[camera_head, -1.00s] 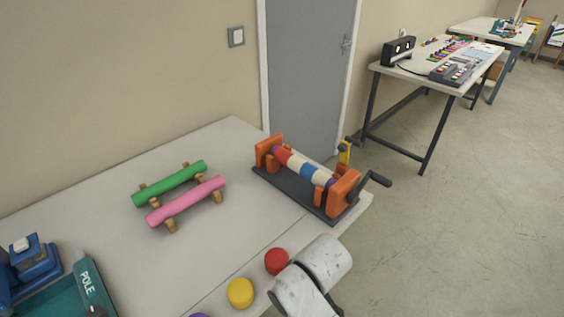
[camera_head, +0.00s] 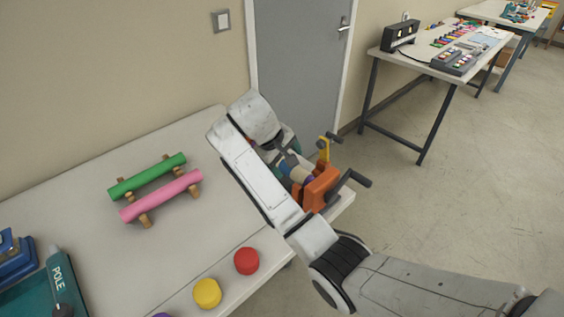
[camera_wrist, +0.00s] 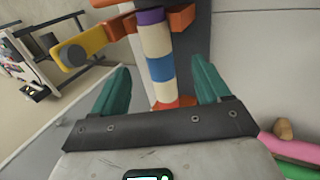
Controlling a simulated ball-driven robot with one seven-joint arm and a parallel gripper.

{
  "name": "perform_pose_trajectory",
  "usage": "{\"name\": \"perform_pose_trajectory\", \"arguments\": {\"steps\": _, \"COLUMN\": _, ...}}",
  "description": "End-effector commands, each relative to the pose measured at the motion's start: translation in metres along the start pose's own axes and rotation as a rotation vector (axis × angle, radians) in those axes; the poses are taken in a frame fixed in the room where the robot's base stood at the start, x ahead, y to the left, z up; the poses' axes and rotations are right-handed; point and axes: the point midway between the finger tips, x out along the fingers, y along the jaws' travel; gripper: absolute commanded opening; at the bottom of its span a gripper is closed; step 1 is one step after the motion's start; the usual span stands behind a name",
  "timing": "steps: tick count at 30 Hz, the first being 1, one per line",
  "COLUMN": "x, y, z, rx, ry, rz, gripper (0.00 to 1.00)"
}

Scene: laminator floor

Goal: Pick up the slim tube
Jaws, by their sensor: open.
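A slim striped tube (camera_head: 300,176) with white, blue, red and purple bands lies in an orange-ended cranked holder (camera_head: 320,188) at the table's right end. My arm hides much of it in the head view. In the wrist view the striped tube (camera_wrist: 156,50) runs between the two teal fingers of my gripper (camera_wrist: 160,88). The fingers are open, one on each side, with gaps to the tube. I cannot tell how far above it they are. A green tube (camera_head: 148,176) and a pink tube (camera_head: 162,195) lie side by side on wooden pegs to the left.
Red (camera_head: 246,261) and yellow (camera_head: 207,293) round pieces sit near the table's front edge. The holder's dark crank (camera_head: 352,180) sticks out to the right. Bare table lies around the pegs.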

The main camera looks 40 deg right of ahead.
Motion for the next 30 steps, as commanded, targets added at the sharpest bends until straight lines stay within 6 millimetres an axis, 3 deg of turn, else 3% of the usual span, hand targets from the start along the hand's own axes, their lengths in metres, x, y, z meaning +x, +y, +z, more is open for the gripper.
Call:
{"name": "perform_pose_trajectory", "arguments": {"steps": 6, "x": 0.033, "y": 0.000, "z": 0.001, "rx": -0.001, "ry": -0.003, "rz": -0.002, "gripper": 0.76}}
{"name": "perform_pose_trajectory", "arguments": {"steps": 14, "x": 0.051, "y": 0.002, "z": 0.001, "rx": 0.000, "ry": -0.003, "rz": -0.003, "gripper": 0.76}}
{"name": "perform_pose_trajectory", "arguments": {"steps": 21, "x": 0.085, "y": 0.007, "z": -0.001, "rx": -0.001, "ry": -0.002, "rz": -0.003, "gripper": 0.76}}
{"name": "perform_pose_trajectory", "arguments": {"steps": 30, "x": 0.096, "y": 0.006, "z": -0.001, "rx": -0.001, "ry": 0.001, "rz": -0.003, "gripper": 0.76}}
